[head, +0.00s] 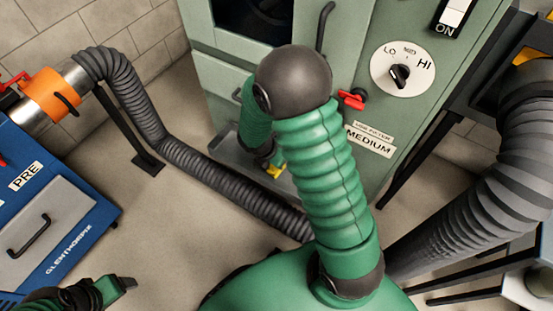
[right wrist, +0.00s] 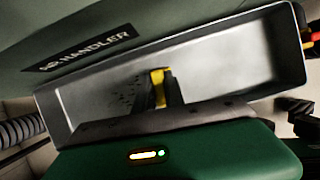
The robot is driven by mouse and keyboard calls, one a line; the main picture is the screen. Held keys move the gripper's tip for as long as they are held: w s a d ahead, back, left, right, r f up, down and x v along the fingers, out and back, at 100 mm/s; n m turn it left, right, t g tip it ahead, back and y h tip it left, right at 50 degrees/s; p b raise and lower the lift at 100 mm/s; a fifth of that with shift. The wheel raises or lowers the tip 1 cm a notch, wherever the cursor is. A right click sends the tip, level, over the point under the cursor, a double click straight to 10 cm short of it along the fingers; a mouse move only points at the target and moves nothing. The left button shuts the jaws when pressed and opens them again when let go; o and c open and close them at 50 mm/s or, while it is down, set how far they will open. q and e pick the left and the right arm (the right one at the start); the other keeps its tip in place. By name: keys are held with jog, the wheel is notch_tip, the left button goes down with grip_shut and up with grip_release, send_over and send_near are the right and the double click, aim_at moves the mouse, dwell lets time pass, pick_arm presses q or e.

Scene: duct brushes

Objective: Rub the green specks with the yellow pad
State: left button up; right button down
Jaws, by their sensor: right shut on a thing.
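The yellow pad (right wrist: 159,88) is upright between the dark fingers of my right gripper (right wrist: 160,98), which is shut on it. In the right wrist view, the pad is inside a shallow grey metal tray (right wrist: 240,68). Small dark specks (right wrist: 115,97) show on the tray's surface just left of the pad; their colour is hard to tell.
The tray belongs to a green-grey cabinet (head: 222,84) with a LO-HI dial (head: 402,70) and a red lever (head: 352,98). A grey ribbed hose (head: 205,172) crosses the floor to a blue unit (head: 60,215). A thicker hose (head: 490,190) stands at right.

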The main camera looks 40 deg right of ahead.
jog(key=shift+f+b, duration=0.55)
jog(key=shift+f, duration=0.15)
